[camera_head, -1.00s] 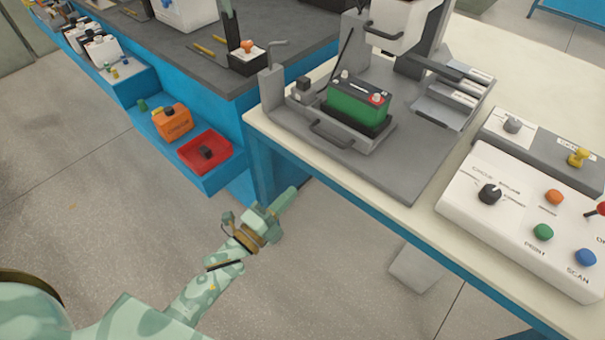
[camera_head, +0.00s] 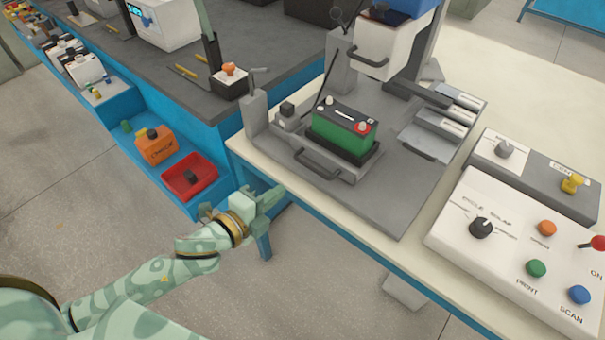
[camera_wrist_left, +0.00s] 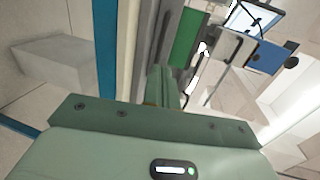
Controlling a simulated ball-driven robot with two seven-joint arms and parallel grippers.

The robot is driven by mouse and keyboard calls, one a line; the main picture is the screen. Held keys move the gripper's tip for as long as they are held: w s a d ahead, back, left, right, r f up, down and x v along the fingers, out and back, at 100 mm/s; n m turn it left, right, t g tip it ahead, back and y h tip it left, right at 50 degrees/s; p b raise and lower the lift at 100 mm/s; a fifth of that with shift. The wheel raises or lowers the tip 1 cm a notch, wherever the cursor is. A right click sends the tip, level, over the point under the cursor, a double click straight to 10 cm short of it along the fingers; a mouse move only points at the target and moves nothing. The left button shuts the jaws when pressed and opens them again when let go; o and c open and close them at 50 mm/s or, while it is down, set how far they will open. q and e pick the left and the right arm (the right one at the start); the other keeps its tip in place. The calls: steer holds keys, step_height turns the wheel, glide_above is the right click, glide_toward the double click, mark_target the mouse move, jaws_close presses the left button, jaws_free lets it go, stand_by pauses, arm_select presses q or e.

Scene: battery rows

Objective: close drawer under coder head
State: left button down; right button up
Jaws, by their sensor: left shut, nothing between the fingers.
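The coder head (camera_head: 388,48) is a white box with a dark handle, above the grey machine base. Below it a grey drawer (camera_head: 347,174) with a dark bar handle (camera_head: 317,165) sticks out towards the table's front edge. It carries a green and black battery (camera_head: 343,130), which also shows in the left wrist view (camera_wrist_left: 187,38). My left gripper (camera_head: 274,195) is shut and empty, just off the table's front edge, left of and nearer than the drawer handle, not touching it. Its fingers (camera_wrist_left: 164,84) also show in the left wrist view. My right gripper is out of view.
A white control panel (camera_head: 512,250) with knobs and buttons stands on the table (camera_head: 395,252) at right. A grey post (camera_head: 255,112) rises left of the drawer. A blue bench (camera_head: 216,121) with a red tray (camera_head: 190,190) on its step lies at left.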

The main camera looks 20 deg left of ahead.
arm_select(q)
steer(key=b, duration=0.2)
glide_toward(321, 159)
steer(key=shift+w+d+f, duration=0.25)
steer(key=shift+w+f, duration=0.6)
steer(key=shift+w, duration=0.2)
steer(key=shift+w+d, duration=0.1)
steer(key=shift+w, duration=0.1)
steer(key=shift+w+r, duration=0.1)
steer(key=shift+w, duration=0.15)
steer(key=x, duration=0.4)
steer(key=shift+d+r, duration=0.15)
steer(key=shift+r, duration=0.25)
